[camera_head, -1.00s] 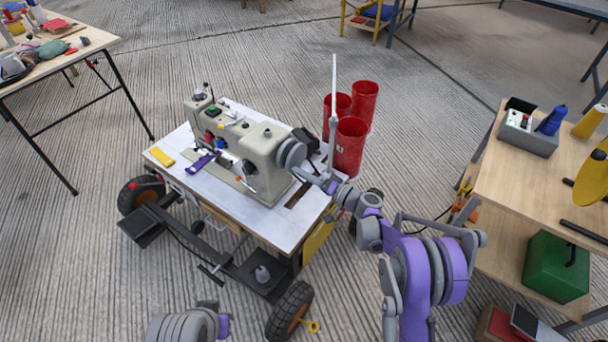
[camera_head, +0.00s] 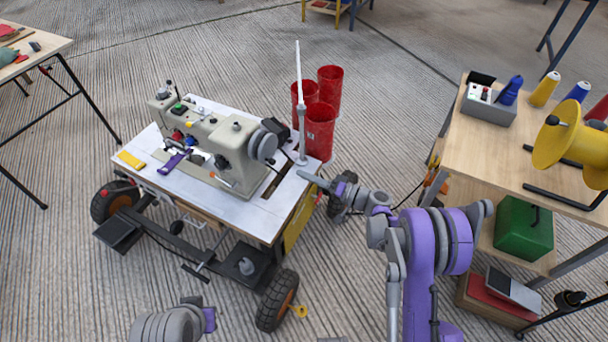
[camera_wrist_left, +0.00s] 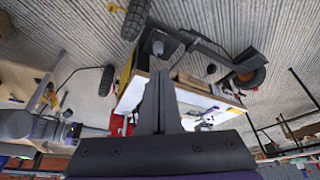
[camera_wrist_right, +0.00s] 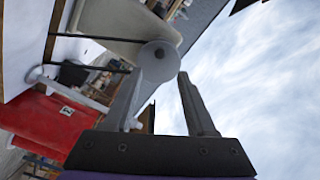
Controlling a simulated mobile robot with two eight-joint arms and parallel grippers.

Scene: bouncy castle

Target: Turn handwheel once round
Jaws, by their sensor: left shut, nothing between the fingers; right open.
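The sewing machine (camera_head: 215,140) stands on a white-topped wheeled table (camera_head: 250,208). Its grey round handwheel (camera_head: 265,142) is on the machine's right end. It also shows in the right wrist view (camera_wrist_right: 158,58), beyond the fingertips. My right gripper (camera_head: 303,177) is open and empty, to the lower right of the handwheel and apart from it in the head view. In the right wrist view its fingers (camera_wrist_right: 160,80) are spread, with the wheel seen between and past their tips. My left gripper (camera_wrist_left: 158,75) is shut and empty in the left wrist view, away from the handwheel.
A thin white upright post (camera_head: 299,100) stands at the table's right edge, close to my right gripper. Red bins (camera_head: 320,130) stand behind it. A wooden workbench (camera_head: 455,133) with a yellow spool (camera_head: 556,143) is at right.

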